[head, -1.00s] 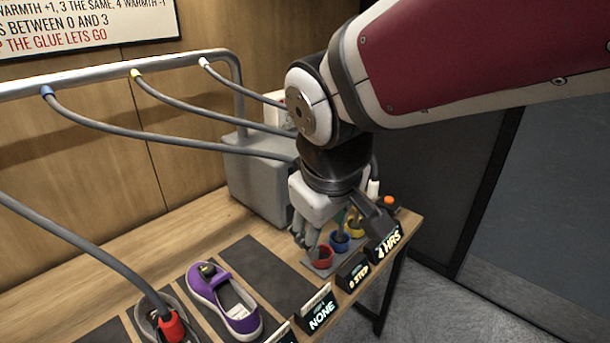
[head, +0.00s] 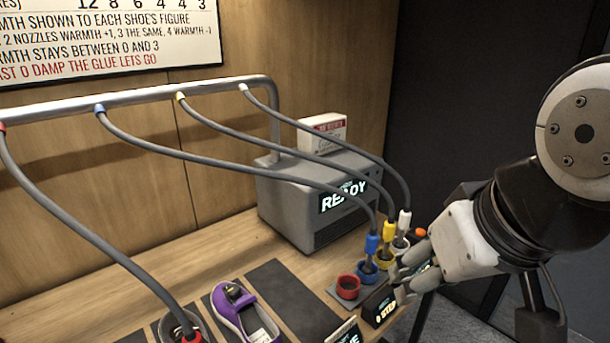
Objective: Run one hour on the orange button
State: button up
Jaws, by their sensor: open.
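The orange button (head: 420,232) shows at the right end of the bench, just behind my gripper's fingers in the head view. My gripper (head: 403,279) is open, with its fingers pointing left, in front of the hose holders and close to the button in the picture. I cannot tell whether it touches anything. The grey machine (head: 285,213) behind shows READY on its display (head: 342,197). A small sign (head: 380,306) at the front edge reads 0 STEP. A display beside it is mostly hidden by my fingers.
Blue (head: 372,245), yellow (head: 389,230) and white (head: 404,219) nozzles stand in holders; the red holder (head: 348,286) is empty. The red nozzle (head: 193,338) is at a shoe on the left. A purple shoe (head: 226,310) lies beside a bare dark mat (head: 290,295). A wall chart hangs above.

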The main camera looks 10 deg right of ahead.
aim_at(419, 231)
jog(key=z, duration=0.7)
